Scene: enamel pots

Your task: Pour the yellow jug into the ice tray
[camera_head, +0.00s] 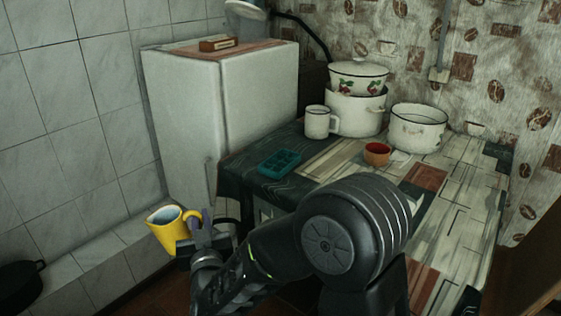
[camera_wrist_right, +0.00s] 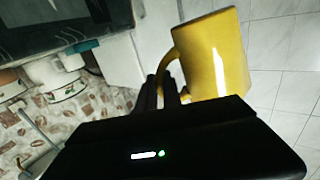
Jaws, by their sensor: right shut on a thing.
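The yellow jug (camera_head: 170,228) is at the lower left in the head view, held up in front of the white fridge and clear of the table. My right gripper (camera_head: 200,226) is shut on its handle. In the right wrist view the jug (camera_wrist_right: 218,58) hangs beyond the fingers (camera_wrist_right: 168,85), its handle between them. My left gripper is not in view.
A white mug (camera_head: 320,122), a small red-brown bowl (camera_head: 377,153), a white pot (camera_head: 418,127) and stacked enamel pots (camera_head: 356,108) stand behind and right of the tray. The fridge (camera_head: 225,110) stands left of the table (camera_head: 455,195). The table's front right is bare.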

